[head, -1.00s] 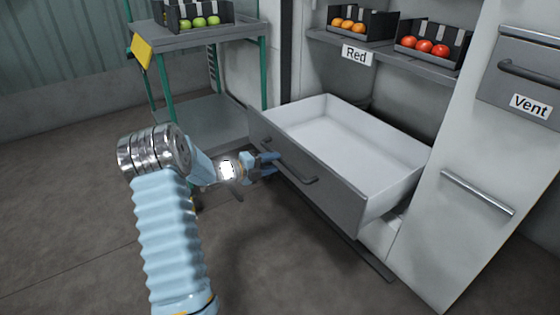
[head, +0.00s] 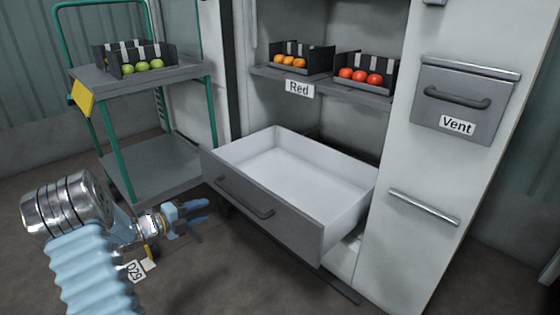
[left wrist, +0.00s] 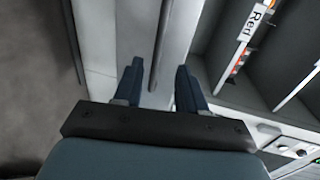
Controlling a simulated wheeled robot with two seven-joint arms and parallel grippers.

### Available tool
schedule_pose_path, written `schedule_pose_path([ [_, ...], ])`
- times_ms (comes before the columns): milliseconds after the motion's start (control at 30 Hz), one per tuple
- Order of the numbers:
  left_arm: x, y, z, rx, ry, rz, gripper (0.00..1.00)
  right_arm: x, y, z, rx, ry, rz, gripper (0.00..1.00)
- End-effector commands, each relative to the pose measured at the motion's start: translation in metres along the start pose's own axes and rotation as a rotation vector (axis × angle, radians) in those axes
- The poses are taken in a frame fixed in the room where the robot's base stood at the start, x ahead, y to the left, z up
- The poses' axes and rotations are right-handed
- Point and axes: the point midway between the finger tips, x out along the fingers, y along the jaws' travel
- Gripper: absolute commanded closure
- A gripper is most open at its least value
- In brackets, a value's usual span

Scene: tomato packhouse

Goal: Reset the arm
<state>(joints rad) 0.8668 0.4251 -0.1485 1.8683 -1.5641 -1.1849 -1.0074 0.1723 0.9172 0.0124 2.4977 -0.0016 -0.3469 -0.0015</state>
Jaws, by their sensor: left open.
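My left arm comes in from the lower left of the head view. Its gripper (head: 196,212) is open and empty, left of the pulled-out drawer and apart from its front. In the left wrist view the two blue fingers (left wrist: 158,88) stand apart with nothing between them; the drawer's handle bar shows beyond them. The drawer (head: 262,222) is open and its white inside looks empty. Its dark handle (head: 245,198) is free. My right gripper is in neither view.
A green-framed cart (head: 180,72) stands at the left with a crate of green tomatoes (head: 142,67). Crates of orange tomatoes (head: 290,61) and red tomatoes (head: 360,76) sit on the shelf labelled Red (head: 299,88).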

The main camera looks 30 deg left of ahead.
Motion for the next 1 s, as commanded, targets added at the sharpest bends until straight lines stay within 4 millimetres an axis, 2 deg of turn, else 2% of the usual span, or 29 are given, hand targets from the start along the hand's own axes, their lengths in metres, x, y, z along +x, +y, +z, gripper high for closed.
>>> schedule_pose_path([
  [167, 0.007, 0.003, -0.003, -0.035, -0.005, -0.001, 0.59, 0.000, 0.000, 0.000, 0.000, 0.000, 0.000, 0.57],
  [267, 0.036, 0.017, -0.017, -0.199, -0.031, 0.000, 0.59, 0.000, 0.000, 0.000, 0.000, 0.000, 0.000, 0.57],
  [367, 0.084, 0.051, -0.052, -0.526, -0.089, 0.040, 0.59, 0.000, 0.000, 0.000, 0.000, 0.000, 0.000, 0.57],
  [433, 0.115, 0.085, -0.092, -0.805, -0.146, 0.113, 0.59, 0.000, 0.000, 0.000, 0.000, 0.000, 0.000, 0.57],
  [500, 0.134, 0.123, -0.139, -1.069, -0.221, 0.215, 0.59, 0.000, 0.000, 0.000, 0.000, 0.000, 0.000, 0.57],
  [567, 0.141, 0.153, -0.181, -1.268, -0.294, 0.314, 0.59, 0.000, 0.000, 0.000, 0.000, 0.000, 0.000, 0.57],
  [600, 0.140, 0.172, -0.210, -1.386, -0.350, 0.385, 0.59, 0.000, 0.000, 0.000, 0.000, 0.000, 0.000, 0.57],
  [667, 0.134, 0.198, -0.251, -1.538, -0.441, 0.490, 0.59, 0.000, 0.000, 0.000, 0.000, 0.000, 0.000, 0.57],
  [700, 0.127, 0.212, -0.276, -1.622, -0.504, 0.558, 0.59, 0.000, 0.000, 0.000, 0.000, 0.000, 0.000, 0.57],
  [800, 0.102, 0.241, -0.333, -1.785, -0.672, 0.713, 0.59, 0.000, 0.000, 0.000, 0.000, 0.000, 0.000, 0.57],
  [867, 0.084, 0.254, -0.362, -1.854, -0.774, 0.794, 0.59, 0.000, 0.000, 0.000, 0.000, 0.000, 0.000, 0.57],
  [1000, 0.036, 0.275, -0.421, -1.962, -1.034, 0.965, 0.59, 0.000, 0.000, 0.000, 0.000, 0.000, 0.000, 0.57],
])
